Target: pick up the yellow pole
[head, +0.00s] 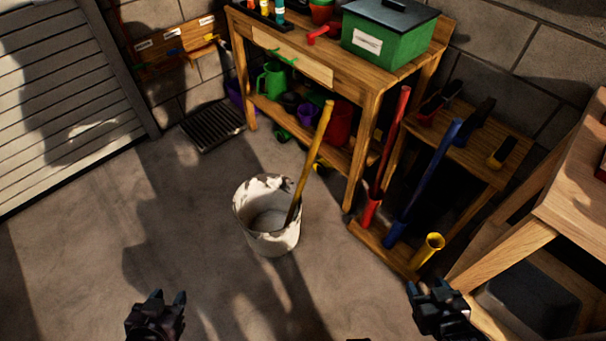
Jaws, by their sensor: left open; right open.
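The yellow pole (314,155) stands tilted in a white, stained bucket (244,216) on the floor. Its lower end is inside the bucket and its upper end leans right, in front of the workbench. My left gripper (160,298) is open and empty at the bottom left, nearer to me than the bucket and apart from it. My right gripper (435,290) is open and empty at the bottom right, below the yellow holder tube in the picture and away from the pole.
A wooden rack (379,253) holds a red pole (391,142), a blue pole (430,178) and an empty-looking yellow tube (428,248). A workbench (367,98) with a green box (390,38) stands behind. A wooden table (571,205) is at right. Floor left of the bucket is clear.

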